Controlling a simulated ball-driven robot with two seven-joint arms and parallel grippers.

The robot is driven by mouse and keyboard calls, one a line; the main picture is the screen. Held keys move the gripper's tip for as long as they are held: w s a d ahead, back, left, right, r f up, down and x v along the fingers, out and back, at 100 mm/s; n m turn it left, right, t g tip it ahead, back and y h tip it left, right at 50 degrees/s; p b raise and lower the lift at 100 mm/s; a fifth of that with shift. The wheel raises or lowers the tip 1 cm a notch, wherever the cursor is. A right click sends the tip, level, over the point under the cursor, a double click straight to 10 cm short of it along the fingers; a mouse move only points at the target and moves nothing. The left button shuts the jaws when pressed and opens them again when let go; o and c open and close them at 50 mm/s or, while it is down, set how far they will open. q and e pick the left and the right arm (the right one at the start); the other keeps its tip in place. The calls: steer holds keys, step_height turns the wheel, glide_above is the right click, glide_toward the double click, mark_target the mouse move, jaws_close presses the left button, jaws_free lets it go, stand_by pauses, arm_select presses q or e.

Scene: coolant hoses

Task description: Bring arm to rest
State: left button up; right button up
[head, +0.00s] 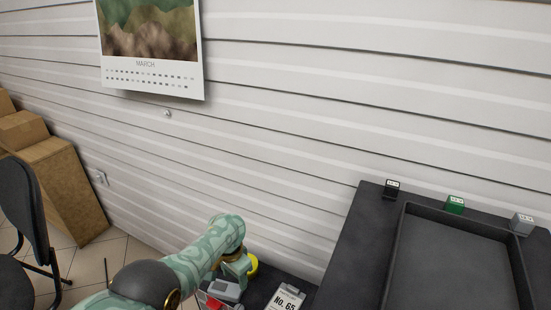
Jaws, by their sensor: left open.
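My left arm, green and patterned, comes in from the bottom left and bends down at its wrist. My left gripper (229,288) is at the bottom centre, beside a white card marked No. 65 (286,298). It is open; its fingertips are small and partly hidden, and I see nothing held between them. A yellow round thing (253,265) shows just behind the wrist, partly covered by it. Something red (207,301) shows under the gripper at the frame's bottom edge. My right gripper is not in view.
A dark table (366,240) at the right bears a black tray (397,262), which looks empty. Black (391,189), green (455,204) and grey (522,223) small blocks line its back edge. A chair (22,215) and cardboard boxes (62,190) stand left, by the white wall.

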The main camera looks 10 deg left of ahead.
arm_select(q)
steer(key=w+r+n+t, duration=0.1)
steer(key=w+r+t, duration=0.15)
steer(key=w, duration=0.35)
steer(key=s+a+f+n+t+p, duration=0.1)
steer(key=s+a+f+p, duration=0.15)
steer(key=s+f, duration=0.75)
steer(key=s+a+f+n+t+p, duration=0.15)
steer(key=s+f+p, duration=0.35)
steer(key=s, duration=0.8)
steer(key=s+a+f+g+p, duration=0.2)
steer(key=s, duration=2.1)
steer(key=s+a+f+g+p, duration=0.1)
steer(key=s+f+g+p, duration=0.1)
steer(key=s, duration=2.1)
steer(key=shift+s+a+f+m+g, duration=0.3)
steer(key=shift+s+a+m+g, duration=0.1)
steer(key=shift+g, duration=0.2)
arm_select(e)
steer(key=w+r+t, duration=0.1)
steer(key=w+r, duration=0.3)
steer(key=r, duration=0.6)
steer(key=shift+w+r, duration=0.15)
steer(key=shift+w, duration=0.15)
